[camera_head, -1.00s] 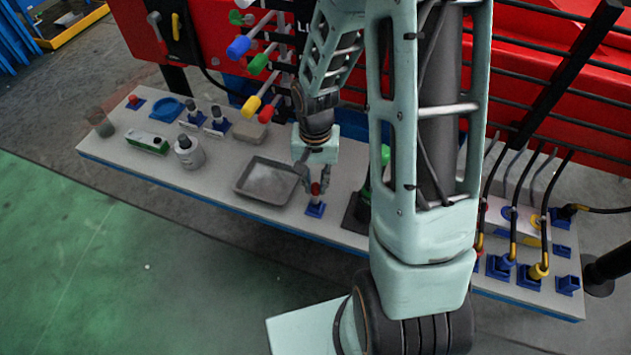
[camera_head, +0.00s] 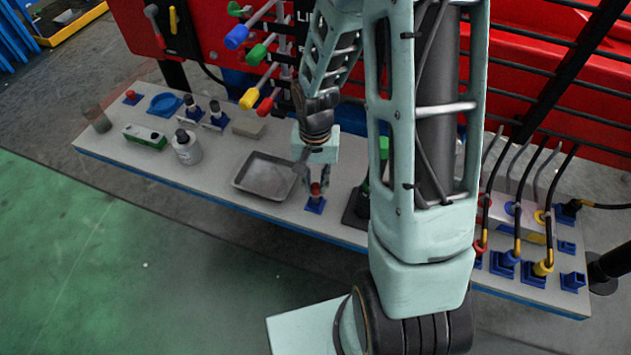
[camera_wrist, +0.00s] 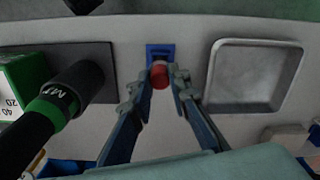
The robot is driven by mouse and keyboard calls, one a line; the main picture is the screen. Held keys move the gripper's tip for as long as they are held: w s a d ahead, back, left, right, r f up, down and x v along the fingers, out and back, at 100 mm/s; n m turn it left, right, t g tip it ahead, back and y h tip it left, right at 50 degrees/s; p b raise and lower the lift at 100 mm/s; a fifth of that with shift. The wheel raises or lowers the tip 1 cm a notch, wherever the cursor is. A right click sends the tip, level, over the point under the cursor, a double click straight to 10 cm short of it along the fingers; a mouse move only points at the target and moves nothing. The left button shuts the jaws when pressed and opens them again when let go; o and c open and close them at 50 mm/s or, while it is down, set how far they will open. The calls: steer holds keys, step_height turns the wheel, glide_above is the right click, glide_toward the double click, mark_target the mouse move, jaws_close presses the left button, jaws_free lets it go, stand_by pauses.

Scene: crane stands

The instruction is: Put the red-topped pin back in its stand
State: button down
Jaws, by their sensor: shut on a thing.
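The red-topped pin (camera_head: 315,188) is between the fingers of my gripper (camera_head: 318,184), just above its small blue stand (camera_head: 315,205) in the head view. In the wrist view the round red top (camera_wrist: 160,74) sits between the two fingertips of my gripper (camera_wrist: 164,82). The blue stand (camera_wrist: 160,50) shows right behind it, with a dark opening. My gripper is shut on the pin. The pin's lower part is mostly hidden, so I cannot tell whether its tip is inside the stand.
A grey metal tray (camera_head: 236,184) lies left of the stand. A dark plate (camera_wrist: 100,62) and a black cylinder with a green band (camera_wrist: 52,108) are on the other side. Bottle (camera_head: 187,150) and green-white box (camera_head: 145,137) stand farther left. Bench edge lies close in front.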

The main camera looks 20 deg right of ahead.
mark_target(316, 185)
steer(key=shift+f+b, duration=0.45)
steer(key=shift+f, duration=0.2)
steer(key=c, duration=1.7)
jaws_free()
steer(key=shift+c, duration=0.2)
steer(key=shift+r+p, duration=1.95)
steer(key=shift+r, duration=0.6)
